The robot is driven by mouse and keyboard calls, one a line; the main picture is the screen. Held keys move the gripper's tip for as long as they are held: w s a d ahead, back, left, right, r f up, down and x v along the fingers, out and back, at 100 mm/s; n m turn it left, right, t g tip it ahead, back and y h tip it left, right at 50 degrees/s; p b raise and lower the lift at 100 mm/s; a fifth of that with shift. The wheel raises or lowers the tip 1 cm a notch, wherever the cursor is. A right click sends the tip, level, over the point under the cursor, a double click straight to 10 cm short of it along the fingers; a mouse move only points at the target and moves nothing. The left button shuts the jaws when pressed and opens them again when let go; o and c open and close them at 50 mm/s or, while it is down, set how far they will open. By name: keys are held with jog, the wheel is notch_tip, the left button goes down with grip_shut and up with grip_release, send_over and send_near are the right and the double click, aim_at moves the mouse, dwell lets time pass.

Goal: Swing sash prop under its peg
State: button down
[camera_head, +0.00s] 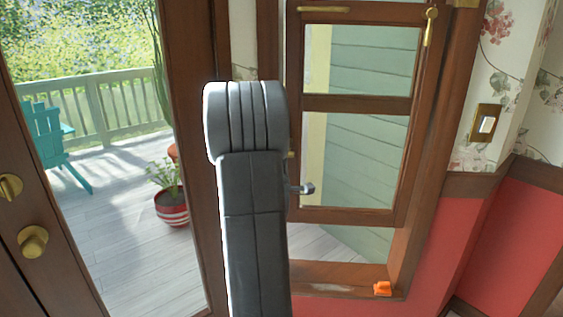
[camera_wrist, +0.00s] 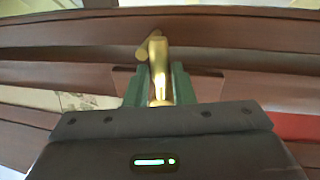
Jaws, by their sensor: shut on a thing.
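In the wrist view, my gripper (camera_wrist: 160,84) has its green fingers shut on a slim brass piece (camera_wrist: 157,62), which looks like the sash prop. The piece stands along the fingers, its far end against a brown wooden rail. A small brass knob (camera_wrist: 142,52) lies beside that far end at the left; I cannot tell whether it is the peg or whether they touch. In the head view, the wooden sash (camera_head: 355,104) fills the upper part of its frame. My dark arm stands in front of its left side and hides my fingers and most of the prop.
A brass bar (camera_head: 323,9) and a brass latch (camera_head: 430,26) are on the sash's upper part. A glazed door with a brass knob (camera_head: 33,241) is at left, a switch plate (camera_head: 486,122) at right.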

jog(key=shift+r+n, duration=0.3)
jog(key=shift+r, duration=0.05)
jog(key=c, duration=1.3)
grip_release()
jog(key=shift+o, duration=0.2)
jog(key=shift+f, duration=0.1)
jog(key=b+v, duration=0.1)
jog(key=v, duration=1.2)
jog(key=shift+s, duration=0.4)
jog(key=shift+w+f, duration=0.1)
